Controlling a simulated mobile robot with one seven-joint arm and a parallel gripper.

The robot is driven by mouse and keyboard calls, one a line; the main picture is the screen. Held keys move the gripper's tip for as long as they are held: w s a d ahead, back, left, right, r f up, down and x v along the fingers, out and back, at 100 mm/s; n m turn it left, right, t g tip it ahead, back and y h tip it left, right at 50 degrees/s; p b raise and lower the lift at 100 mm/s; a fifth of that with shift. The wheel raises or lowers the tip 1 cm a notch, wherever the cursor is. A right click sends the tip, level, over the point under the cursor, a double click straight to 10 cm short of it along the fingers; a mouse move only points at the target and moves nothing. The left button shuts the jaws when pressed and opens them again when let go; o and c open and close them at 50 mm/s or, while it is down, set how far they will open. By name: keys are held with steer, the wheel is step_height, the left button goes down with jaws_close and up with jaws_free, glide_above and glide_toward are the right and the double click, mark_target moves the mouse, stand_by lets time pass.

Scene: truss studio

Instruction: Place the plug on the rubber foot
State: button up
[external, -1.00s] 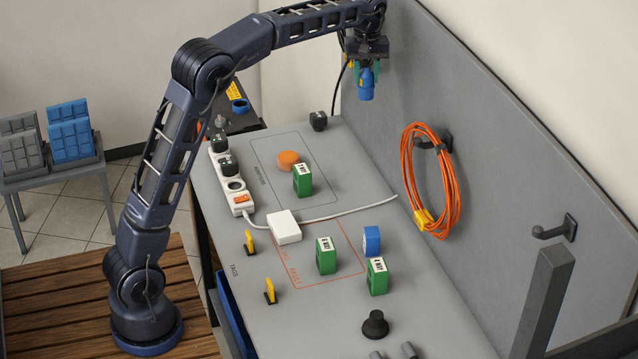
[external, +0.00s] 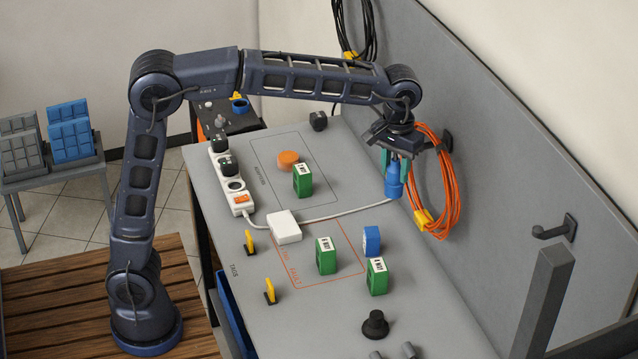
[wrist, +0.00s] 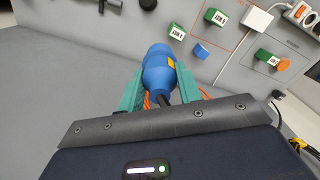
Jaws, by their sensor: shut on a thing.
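My gripper (external: 394,163) is shut on the blue plug (external: 394,184), which hangs below it over the right part of the bench, in front of the orange cable coil. In the wrist view, the plug (wrist: 160,68) sits between the teal fingers of my gripper (wrist: 159,85), with a dark cable end at its near side. A black cone-shaped piece (external: 375,324), which looks like the rubber foot, stands upright on the bench near the front. Nothing is on top of it. My gripper is well behind and above it.
Green blocks (external: 326,256) and a blue block (external: 372,240) stand between the plug and the black piece. The orange coil (external: 437,185) hangs on the grey back panel close to my gripper. Grey cylinders (external: 408,350) lie near the front edge. A post (external: 545,300) rises at right.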

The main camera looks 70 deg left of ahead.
steer(key=s+d+f+m, duration=0.1)
steer(key=s+d+m, duration=0.1)
steer(key=s+d, duration=0.4)
glide_above(377, 314)
step_height(377, 314, down, 31)
steer(key=shift+r, duration=0.2)
stand_by(0.3)
steer(key=shift+f, duration=0.15)
steer(key=o, duration=1.1)
steer(key=shift+c, duration=0.2)
